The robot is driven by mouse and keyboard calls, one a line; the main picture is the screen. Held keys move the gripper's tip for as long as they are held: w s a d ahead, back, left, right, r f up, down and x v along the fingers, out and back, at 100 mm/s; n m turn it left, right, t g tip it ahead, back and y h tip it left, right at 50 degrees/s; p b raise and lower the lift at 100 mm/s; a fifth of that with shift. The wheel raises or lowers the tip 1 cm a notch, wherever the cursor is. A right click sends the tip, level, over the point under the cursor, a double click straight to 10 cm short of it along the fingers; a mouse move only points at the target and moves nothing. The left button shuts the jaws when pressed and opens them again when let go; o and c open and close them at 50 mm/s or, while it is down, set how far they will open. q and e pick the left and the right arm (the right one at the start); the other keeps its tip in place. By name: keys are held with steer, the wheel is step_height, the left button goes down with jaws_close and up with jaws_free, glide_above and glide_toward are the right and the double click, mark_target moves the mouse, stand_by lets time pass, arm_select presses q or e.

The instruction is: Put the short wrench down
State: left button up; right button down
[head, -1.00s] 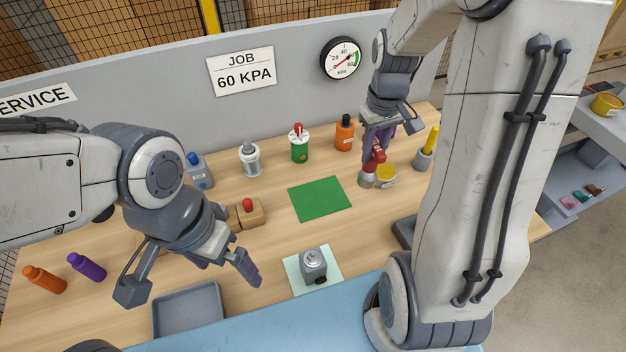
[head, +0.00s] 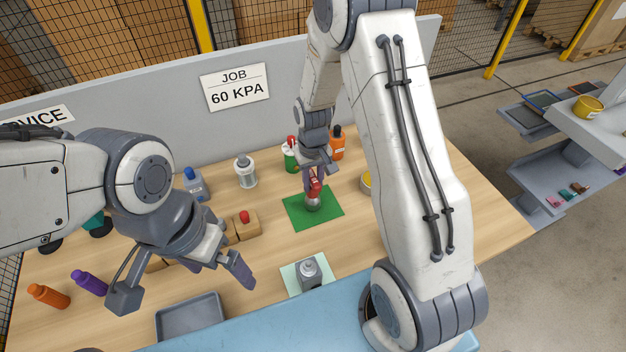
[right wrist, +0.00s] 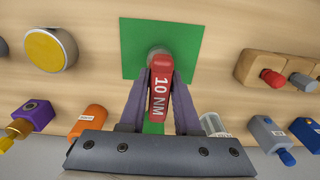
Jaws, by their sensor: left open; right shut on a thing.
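The short wrench (head: 314,187) has a red handle and a rounded grey lower end. In the right wrist view the handle (right wrist: 160,98) reads "10 NM". My right gripper (head: 314,174) is shut on the handle; its fingers (right wrist: 160,85) flank it. The wrench stands roughly upright over the green mat (head: 329,211), which also fills the top middle of the right wrist view (right wrist: 135,35). I cannot tell whether its lower end touches the mat. My left gripper (head: 217,264) is open and empty above the table's front left.
A green container (head: 290,160) and an orange bottle (head: 337,143) stand behind the mat. A yellow-topped cylinder (head: 366,183) is to its right, partly behind my arm. Wooden blocks with a red knob (head: 245,217), a grey device (head: 309,272) and an empty grey tray (head: 190,318) lie nearer.

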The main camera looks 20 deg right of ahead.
steer(key=shift+f, duration=0.3)
steer(key=shift+f, duration=0.2)
steer(key=c, duration=0.6)
jaws_free()
